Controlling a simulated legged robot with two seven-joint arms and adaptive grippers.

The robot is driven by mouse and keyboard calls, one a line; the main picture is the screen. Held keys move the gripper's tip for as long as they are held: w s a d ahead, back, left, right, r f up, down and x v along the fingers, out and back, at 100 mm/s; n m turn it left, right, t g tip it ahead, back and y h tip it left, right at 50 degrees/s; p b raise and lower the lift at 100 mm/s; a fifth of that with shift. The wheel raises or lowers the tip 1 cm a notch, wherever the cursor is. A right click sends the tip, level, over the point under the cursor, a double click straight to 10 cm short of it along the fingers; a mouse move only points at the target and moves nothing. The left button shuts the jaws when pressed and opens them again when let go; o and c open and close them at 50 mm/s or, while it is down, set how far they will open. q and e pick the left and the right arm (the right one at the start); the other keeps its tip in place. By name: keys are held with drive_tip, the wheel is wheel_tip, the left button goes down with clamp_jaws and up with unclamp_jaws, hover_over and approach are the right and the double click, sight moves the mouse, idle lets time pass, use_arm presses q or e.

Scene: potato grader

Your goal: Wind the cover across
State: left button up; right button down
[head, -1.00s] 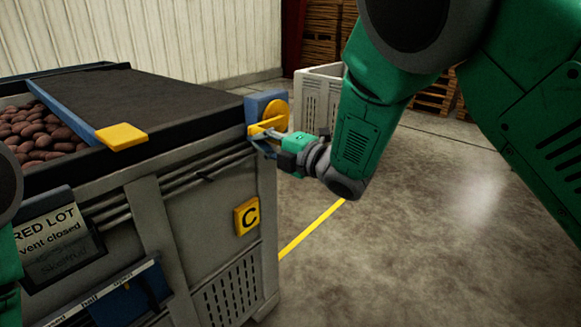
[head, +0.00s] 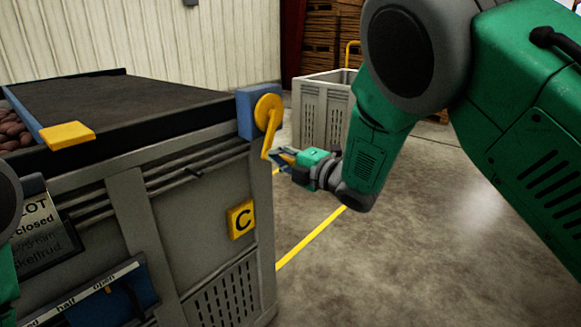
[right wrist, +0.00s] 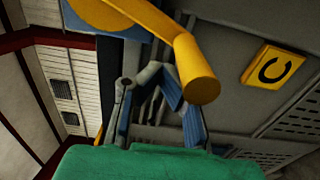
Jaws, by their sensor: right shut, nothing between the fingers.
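The dark cover (head: 120,95) lies over most of the visible top of the grey bin (head: 200,215). Its blue leading bar (head: 22,112) with a yellow end block (head: 66,135) is at the left, with brown potatoes (head: 10,130) beyond it. The yellow crank (head: 267,115) is on a blue housing (head: 244,115) at the bin's corner, its arm pointing down. My right gripper (head: 283,157) is shut and empty beside the crank's lower end. In the right wrist view, the crank's yellow grip (right wrist: 199,85) is just right of the shut fingers (right wrist: 153,75), not between them. My left gripper is out of view.
A yellow C plate (head: 241,218) and a slider panel marked half and open (head: 85,297) are on the bin's sides. A grey crate (head: 322,108) and stacked wooden crates (head: 325,40) stand behind. The floor at right is clear, with a yellow line (head: 310,237).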

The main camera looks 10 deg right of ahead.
drive_tip(key=shift+w+d+f+b, duration=0.25)
drive_tip(key=shift+f, duration=0.2)
drive_tip(key=shift+w+d+f+b, duration=0.25)
drive_tip(key=shift+f, duration=0.15)
drive_tip(key=shift+w+f, duration=0.15)
drive_tip(key=shift+w, duration=0.1)
drive_tip(key=w+d, duration=0.1)
drive_tip(key=w+d+f+b, duration=0.1)
drive_tip(key=d, duration=0.1)
drive_tip(key=shift+d, duration=0.15)
drive_tip(key=shift+r, duration=0.1)
drive_tip(key=w+d+r+p, duration=0.2)
drive_tip(key=d+r+p, duration=0.1)
drive_tip(key=r, duration=0.3)
drive_tip(key=w+d+r+p, duration=0.3)
drive_tip(key=r+p, duration=0.1)
drive_tip(key=r, duration=0.1)
drive_tip(key=shift+r, duration=0.35)
